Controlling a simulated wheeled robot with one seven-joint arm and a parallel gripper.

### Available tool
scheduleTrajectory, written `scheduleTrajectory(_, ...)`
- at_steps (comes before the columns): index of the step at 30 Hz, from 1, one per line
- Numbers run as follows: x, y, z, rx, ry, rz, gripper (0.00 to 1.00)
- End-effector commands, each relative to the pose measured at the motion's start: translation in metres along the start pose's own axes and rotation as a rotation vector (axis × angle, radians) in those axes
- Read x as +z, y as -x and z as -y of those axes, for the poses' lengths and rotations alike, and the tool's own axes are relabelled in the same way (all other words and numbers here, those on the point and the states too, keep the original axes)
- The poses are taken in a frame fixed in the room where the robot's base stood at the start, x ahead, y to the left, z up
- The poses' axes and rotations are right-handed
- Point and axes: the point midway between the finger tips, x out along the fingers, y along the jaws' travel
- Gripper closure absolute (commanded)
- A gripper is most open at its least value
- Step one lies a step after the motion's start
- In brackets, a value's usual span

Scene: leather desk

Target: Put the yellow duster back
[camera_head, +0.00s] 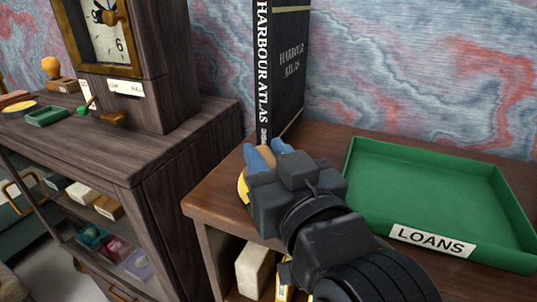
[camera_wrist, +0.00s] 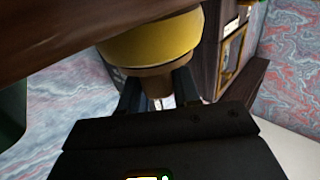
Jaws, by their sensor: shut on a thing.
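The yellow duster (camera_wrist: 150,42) shows in the wrist view as a round yellow head with a brown wooden part (camera_wrist: 158,82) below it. My gripper (camera_wrist: 157,95) is shut on that wooden part, one dark finger on each side. In the head view my gripper (camera_head: 270,156), with blue fingertips, is over the left part of the brown wooden stand, in front of the tall black book. My gripper hides the rest. I cannot tell whether the duster touches the stand top.
The black book (camera_head: 283,70), marked HARBOUR ATLAS, stands upright behind my gripper. A green tray (camera_head: 430,155) labelled LOANS fills the right of the stand (camera_head: 215,200). A dark wooden cabinet (camera_head: 150,155) with a clock (camera_head: 105,32) and small items stands left, across a narrow gap.

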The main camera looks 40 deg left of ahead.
Motion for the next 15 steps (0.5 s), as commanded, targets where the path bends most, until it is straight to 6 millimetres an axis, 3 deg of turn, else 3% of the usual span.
scheduleTrajectory(4, 0.0042, 0.0000, -0.0001, 0.000, 0.000, -0.001, 1.00)
scheduleTrajectory(5, 0.0028, 0.0000, -0.0002, 0.000, 0.000, 0.000, 0.66)
scheduleTrajectory(6, 0.0026, 0.0000, -0.0002, 0.000, 0.000, 0.000, 0.62)
scheduleTrajectory(12, 0.0025, 0.0000, -0.0002, 0.000, 0.000, 0.000, 0.43)
scheduleTrajectory(15, 0.0024, 0.0000, -0.0002, 0.000, 0.000, 0.000, 0.43)
